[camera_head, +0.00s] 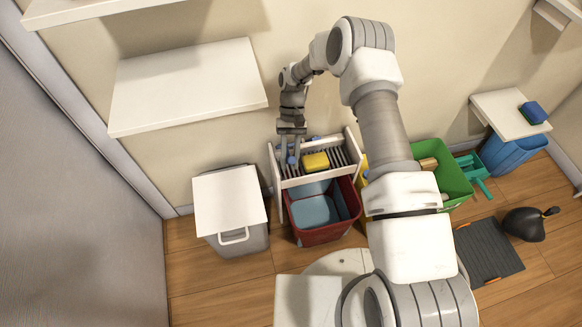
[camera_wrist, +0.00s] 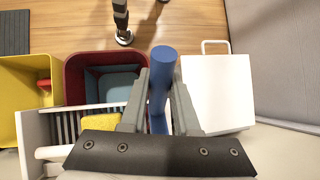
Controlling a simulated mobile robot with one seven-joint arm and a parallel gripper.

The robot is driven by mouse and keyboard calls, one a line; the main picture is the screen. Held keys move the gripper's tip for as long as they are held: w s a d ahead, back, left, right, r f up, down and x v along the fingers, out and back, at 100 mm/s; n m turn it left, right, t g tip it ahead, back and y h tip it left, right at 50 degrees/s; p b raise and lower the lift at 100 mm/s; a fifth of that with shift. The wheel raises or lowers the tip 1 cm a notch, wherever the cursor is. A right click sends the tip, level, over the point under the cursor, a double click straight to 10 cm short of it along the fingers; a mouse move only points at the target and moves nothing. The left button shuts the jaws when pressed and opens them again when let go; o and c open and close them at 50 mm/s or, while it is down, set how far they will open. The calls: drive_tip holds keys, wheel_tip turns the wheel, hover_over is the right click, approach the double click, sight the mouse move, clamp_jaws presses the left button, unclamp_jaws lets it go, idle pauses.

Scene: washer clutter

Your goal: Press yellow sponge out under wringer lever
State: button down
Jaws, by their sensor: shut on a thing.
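The yellow sponge (camera_head: 316,161) lies on the grey slats of the white-framed wringer (camera_head: 345,155). In the wrist view the sponge (camera_wrist: 100,121) is partly hidden behind my gripper's dark mount. My gripper (camera_head: 291,150) is at the wringer's left end, left of the sponge in the head view. In the wrist view my gripper (camera_wrist: 160,85) is shut around a blue bar, the wringer lever (camera_wrist: 163,62), with one finger on each side. The lever's end sticks out past the fingertips. Its lower part is hidden by the mount.
A red bucket (camera_head: 325,234) with a blue-grey inside stands under the wringer. A white-lidded bin (camera_head: 229,200) is at its left. A green crate (camera_head: 452,180), a blue bin (camera_head: 512,155) and a dark mat (camera_head: 488,252) stand at the right. A shelf (camera_head: 188,85) juts out at upper left.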

drive_tip(key=shift+w+r, duration=0.2)
drive_tip(key=shift+w, duration=0.05)
drive_tip(key=shift+a, duration=0.1)
drive_tip(key=c, duration=0.7)
unclamp_jaws()
drive_tip(key=shift+o, duration=0.2)
drive_tip(key=shift+r, duration=0.35)
drive_tip(key=r, duration=0.1)
drive_tip(key=r+p, duration=0.1)
drive_tip(key=r, duration=0.1)
drive_tip(key=r+p, duration=0.1)
drive_tip(key=shift+d+r, duration=0.2)
drive_tip(key=shift+d, duration=0.1)
drive_tip(key=s+d+r+p, duration=0.2)
drive_tip(key=d+r, duration=0.4)
drive_tip(key=d, duration=0.5)
drive_tip(key=shift+s+p, duration=0.2)
drive_tip(key=shift+p, duration=0.2)
